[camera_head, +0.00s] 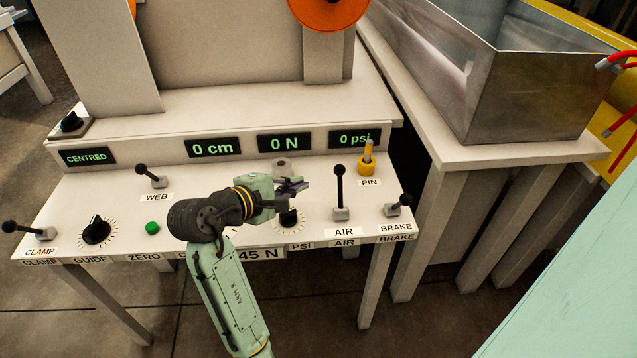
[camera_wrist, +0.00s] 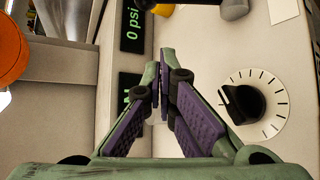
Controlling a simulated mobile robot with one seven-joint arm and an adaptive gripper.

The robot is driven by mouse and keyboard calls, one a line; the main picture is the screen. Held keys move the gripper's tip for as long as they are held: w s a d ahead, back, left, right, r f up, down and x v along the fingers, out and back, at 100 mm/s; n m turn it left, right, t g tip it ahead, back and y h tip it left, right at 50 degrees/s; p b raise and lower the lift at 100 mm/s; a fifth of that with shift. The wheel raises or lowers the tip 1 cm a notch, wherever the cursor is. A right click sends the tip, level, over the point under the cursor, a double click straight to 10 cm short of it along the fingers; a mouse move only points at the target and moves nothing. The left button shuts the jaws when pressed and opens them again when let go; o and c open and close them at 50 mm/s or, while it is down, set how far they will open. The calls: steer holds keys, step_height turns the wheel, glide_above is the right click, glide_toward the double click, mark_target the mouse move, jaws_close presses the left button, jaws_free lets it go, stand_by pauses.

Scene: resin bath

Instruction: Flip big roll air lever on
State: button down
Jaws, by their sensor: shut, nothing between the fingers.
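The air lever (camera_head: 340,185) is a thin black stick with a ball knob on a grey block. It stands almost upright on the panel above a label reading AIR. In the wrist view, part of its grey block (camera_wrist: 235,9) shows at the top edge, and most of the lever is cut off. My gripper (camera_head: 303,185) is left of the lever and apart from it, above the panel near the PSI dial. Its fingertips (camera_wrist: 160,75) are together with nothing between them. The pressure display (camera_head: 354,139) reads 0 psi.
The PSI dial (camera_wrist: 240,103) is close to my fingers. The yellow pin (camera_head: 367,160) stands behind and right of the air lever, and the brake lever (camera_head: 398,206) is to its right. The web lever (camera_head: 150,177) is further left. A metal tank (camera_head: 530,90) stands at the right.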

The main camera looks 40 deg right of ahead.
mark_target(340, 189)
steer(key=shift+d, duration=0.1)
steer(key=x, duration=0.9)
steer(key=shift+d+f+p, duration=0.1)
steer(key=shift+d+p, duration=0.15)
steer(key=shift+p, duration=0.1)
steer(key=shift+s+a+r+p, duration=0.15)
steer(key=shift+s+r+p, duration=0.15)
steer(key=shift+s, duration=0.3)
steer(key=shift+s+a+r+p, duration=0.15)
steer(key=shift+s+r, duration=0.3)
steer(key=shift+s, duration=0.15)
steer(key=shift+s+a+r, duration=0.1)
steer(key=shift+s+a, duration=0.05)
steer(key=shift+s, duration=0.2)
